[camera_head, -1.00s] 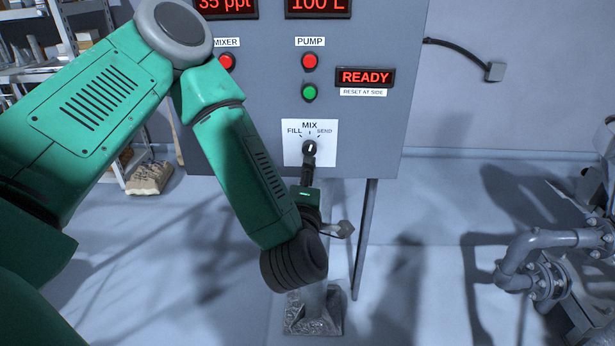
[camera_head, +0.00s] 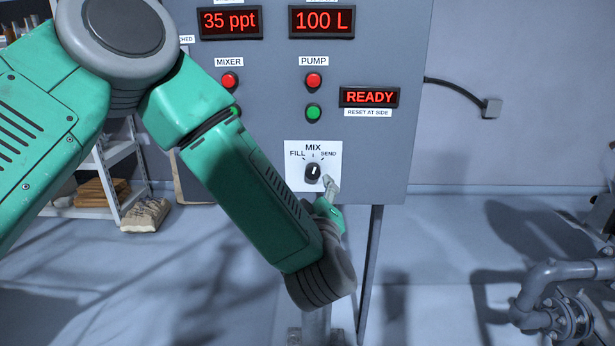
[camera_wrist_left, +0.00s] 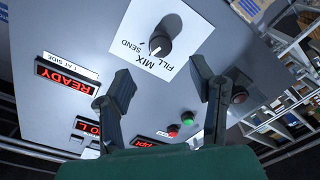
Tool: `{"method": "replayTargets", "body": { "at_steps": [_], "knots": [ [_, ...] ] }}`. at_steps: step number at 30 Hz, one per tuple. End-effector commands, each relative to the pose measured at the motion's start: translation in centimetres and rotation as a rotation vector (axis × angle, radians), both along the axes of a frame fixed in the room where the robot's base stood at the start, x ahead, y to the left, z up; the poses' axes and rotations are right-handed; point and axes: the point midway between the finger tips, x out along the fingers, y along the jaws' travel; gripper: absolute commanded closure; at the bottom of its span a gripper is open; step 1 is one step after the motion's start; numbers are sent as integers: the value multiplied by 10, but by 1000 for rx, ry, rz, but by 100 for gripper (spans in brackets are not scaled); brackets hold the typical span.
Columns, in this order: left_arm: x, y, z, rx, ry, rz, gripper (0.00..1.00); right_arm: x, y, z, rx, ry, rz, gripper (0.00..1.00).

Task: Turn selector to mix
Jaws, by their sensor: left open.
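The selector (camera_head: 313,172) is a black round knob on a white plate marked FILL, MIX and SEND, low on the grey control panel (camera_head: 375,140). Its white pointer mark points up, close to MIX and leaning slightly right. My left gripper (camera_head: 330,187) is at the knob's lower right in the head view, partly hidden behind my own wrist. In the left wrist view, my left gripper (camera_wrist_left: 162,82) has its fingers spread with nothing between them. The knob (camera_wrist_left: 160,44) shows there beyond the fingertips, apart from them. My right gripper is not in view.
Red and green buttons sit above the plate, under MIXER and PUMP labels. A READY display (camera_head: 369,97) is to the right. Shelves (camera_head: 105,180) with a sack (camera_head: 146,214) stand at left. Grey pipes (camera_head: 560,280) stand at lower right. The floor between is mostly clear.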

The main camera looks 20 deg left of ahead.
Motion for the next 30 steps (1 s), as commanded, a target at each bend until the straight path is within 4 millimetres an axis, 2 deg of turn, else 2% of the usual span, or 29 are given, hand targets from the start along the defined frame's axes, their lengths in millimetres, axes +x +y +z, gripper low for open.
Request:
{"method": "replayTargets", "body": {
  "at_steps": [6, 12, 18, 27, 29, 30],
  "knots": [
    [46, 17, -1, -1, -3, 4, 50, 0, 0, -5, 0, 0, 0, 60],
    [77, 27, -1, 0, -2, 2, 50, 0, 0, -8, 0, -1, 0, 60],
    [91, 32, -1, -1, -1, 1, 50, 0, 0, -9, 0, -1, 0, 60],
    [93, 32, 0, -1, -1, 1, 50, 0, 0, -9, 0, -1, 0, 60],
    [93, 32, 0, -1, -1, 1, 71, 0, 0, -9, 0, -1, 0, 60],
    [93, 32, 0, -1, -1, 1, 85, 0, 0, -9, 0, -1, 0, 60]
  ]
}}
